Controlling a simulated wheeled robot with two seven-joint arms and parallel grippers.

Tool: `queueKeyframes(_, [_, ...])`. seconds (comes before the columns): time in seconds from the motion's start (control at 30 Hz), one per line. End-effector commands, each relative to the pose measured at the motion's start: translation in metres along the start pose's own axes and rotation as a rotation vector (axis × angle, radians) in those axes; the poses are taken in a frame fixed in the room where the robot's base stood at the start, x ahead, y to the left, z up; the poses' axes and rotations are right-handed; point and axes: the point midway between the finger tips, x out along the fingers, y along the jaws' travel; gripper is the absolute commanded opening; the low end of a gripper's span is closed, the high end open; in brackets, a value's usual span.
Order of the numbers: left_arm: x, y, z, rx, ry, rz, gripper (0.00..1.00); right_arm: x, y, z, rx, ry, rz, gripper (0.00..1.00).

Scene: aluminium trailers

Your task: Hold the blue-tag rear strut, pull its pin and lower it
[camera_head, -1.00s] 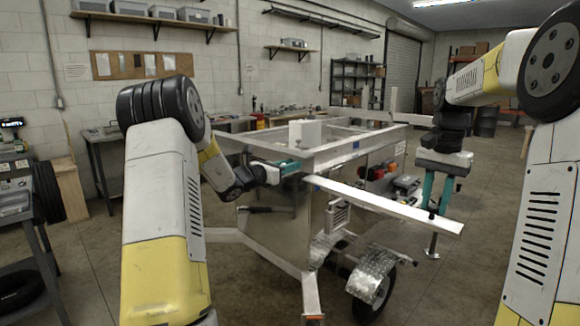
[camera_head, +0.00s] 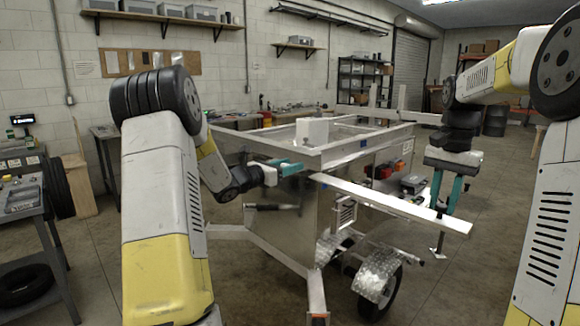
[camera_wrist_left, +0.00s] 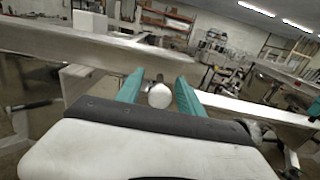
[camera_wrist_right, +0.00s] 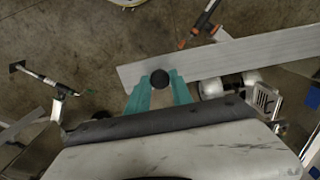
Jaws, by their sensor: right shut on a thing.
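My right gripper (camera_head: 447,192) reaches down at the outer end of the long pale aluminium bar (camera_head: 385,198). Its teal fingers are shut on a dark round knob, seen end-on in the right wrist view (camera_wrist_right: 160,78). A thin strut (camera_head: 438,240) with a small foot hangs below the bar end, under this gripper. I cannot make out its tag colour or its pin. My left gripper (camera_head: 287,168) is open beside the trailer's near top corner. In the left wrist view a whitish round knob (camera_wrist_left: 158,95) shows between its spread fingers, with gaps on both sides.
The aluminium trailer (camera_head: 365,150) stands in the middle, with a white block (camera_head: 311,132) on top and a wheel (camera_head: 380,299) below. A drawbar (camera_head: 270,250) spreads at its front. A workbench (camera_head: 22,200) is at the left. Floor at the right is open.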

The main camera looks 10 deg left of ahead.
Motion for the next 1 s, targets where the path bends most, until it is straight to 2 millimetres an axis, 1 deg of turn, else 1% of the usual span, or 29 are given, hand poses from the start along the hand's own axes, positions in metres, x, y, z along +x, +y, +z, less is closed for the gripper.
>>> queueKeyframes(0.17, [-0.001, 0.0, 0.0, 0.0, 0.0, 0.0, 0.45, -0.001, -0.001, -0.001, -0.001, 0.003, -0.003, 0.0])
queueKeyframes(0.27, [-0.009, 0.001, 0.0, 0.0, -0.001, 0.002, 0.45, -0.001, -0.001, -0.001, -0.001, 0.003, -0.003, 0.0])
queueKeyframes(0.37, [-0.025, 0.001, 0.001, 0.001, 0.001, 0.003, 0.45, -0.001, -0.001, 0.0, -0.001, 0.002, -0.002, 0.0])
queueKeyframes(0.6, [-0.077, 0.001, 0.001, 0.0, 0.0, 0.004, 0.45, 0.0, -0.001, 0.0, -0.001, 0.002, -0.002, 0.0])
queueKeyframes(0.7, [-0.096, 0.001, 0.001, 0.001, 0.0, 0.003, 0.45, -0.001, -0.001, 0.0, -0.001, 0.002, -0.002, 0.0])
queueKeyframes(0.83, [-0.112, 0.001, 0.0, 0.0, 0.0, 0.002, 0.45, 0.0, -0.001, 0.0, -0.001, 0.001, -0.002, 0.0])
queueKeyframes(1.0, [-0.121, 0.0, 0.0, 0.0, 0.0, 0.001, 0.45, 0.0, -0.001, 0.0, -0.001, 0.001, -0.002, 0.0])
